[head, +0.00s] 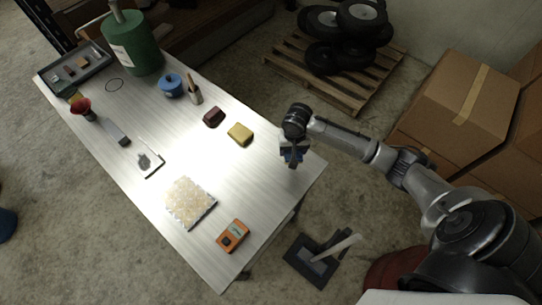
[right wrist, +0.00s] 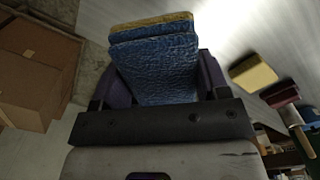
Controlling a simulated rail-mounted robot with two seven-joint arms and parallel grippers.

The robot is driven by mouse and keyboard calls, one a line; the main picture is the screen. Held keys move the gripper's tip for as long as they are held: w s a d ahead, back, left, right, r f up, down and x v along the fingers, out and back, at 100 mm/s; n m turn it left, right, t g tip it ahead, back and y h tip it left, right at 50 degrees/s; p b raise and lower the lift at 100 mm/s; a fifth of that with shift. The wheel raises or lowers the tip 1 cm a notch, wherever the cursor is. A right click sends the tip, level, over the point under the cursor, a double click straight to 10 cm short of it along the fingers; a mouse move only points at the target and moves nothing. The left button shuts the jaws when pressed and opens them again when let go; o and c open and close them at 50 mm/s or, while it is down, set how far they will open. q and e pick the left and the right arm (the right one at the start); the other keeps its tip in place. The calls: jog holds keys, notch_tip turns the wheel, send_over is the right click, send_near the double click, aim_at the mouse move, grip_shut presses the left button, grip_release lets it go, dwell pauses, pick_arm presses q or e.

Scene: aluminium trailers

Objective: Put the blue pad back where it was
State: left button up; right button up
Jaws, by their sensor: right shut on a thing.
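The blue pad (right wrist: 155,70) is a rough-textured block with a thin tan layer along its far edge in the right wrist view. My right gripper (head: 292,152) is shut on it, with one finger on each side. In the head view the gripper is over the right end of the metal table (head: 262,175), and only a bit of blue shows at the jaws. Whether the pad touches the table is unclear. A yellow block (head: 240,133) and a dark red block (head: 213,117) lie left of the gripper. They also show in the right wrist view. My left gripper is not in view.
A patterned pale sheet (head: 183,212) and an orange meter (head: 232,236) lie near the front edge. Table surface around the gripper is clear. Cardboard boxes (head: 455,95) stand right.

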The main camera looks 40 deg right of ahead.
jog(key=b, duration=0.1)
send_over(264, 159)
notch_tip(264, 159, down, 6)
jog(key=shift+w+f, duration=0.15)
jog(key=shift+f, duration=2)
jog(key=shift+f, duration=0.2)
jog(key=o, duration=0.8)
notch_tip(264, 159, up, 12)
jog(key=shift+r+p, duration=0.2)
jog(key=shift+p, duration=0.25)
